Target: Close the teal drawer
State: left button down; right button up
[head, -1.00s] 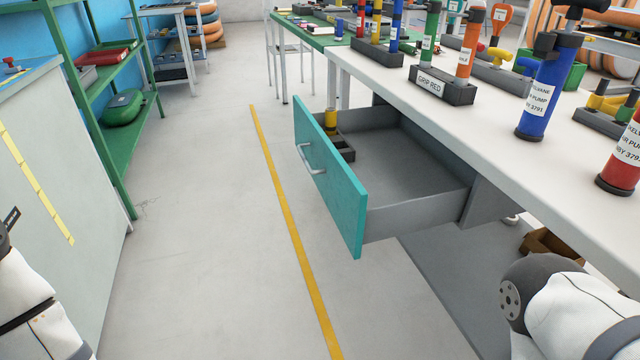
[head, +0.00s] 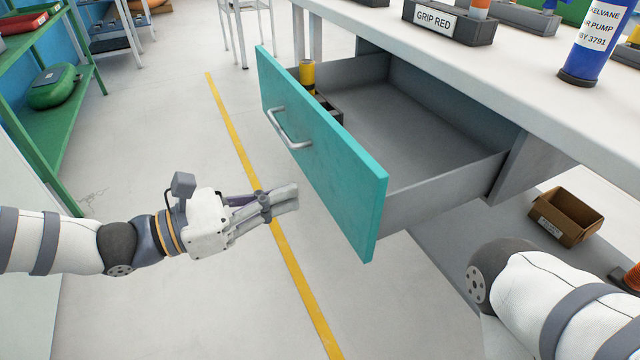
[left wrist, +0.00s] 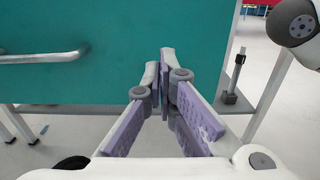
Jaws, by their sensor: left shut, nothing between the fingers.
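The teal drawer (head: 335,165) stands pulled out from under the white-topped bench in the head view. Its grey bar handle (head: 285,128) is on the teal front. My left gripper (head: 294,196) is shut and empty, in front of the drawer front and below the handle, with its fingers pointing toward the panel. In the left wrist view the teal front (left wrist: 110,75) fills the upper picture, the handle (left wrist: 42,58) is at the left, and the shut fingertips (left wrist: 165,60) point at the panel. I cannot tell whether they touch it. My right gripper is out of view.
A yellow cylinder (head: 307,76) stands in a dark holder inside the drawer. The bench top (head: 480,65) carries a GRIP RED block (head: 450,22) and a blue pump (head: 592,45). A cardboard box (head: 566,216) is under the bench. The floor left of the drawer is clear.

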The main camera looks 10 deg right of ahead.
aim_at(338, 180)
pick_arm(q)
jog(key=x, duration=0.6)
jog(key=shift+w+d+b, duration=0.1)
jog(key=shift+d+b, duration=0.15)
jog(key=shift+b, duration=0.05)
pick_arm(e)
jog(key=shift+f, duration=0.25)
pick_arm(q)
jog(key=shift+d, duration=0.1)
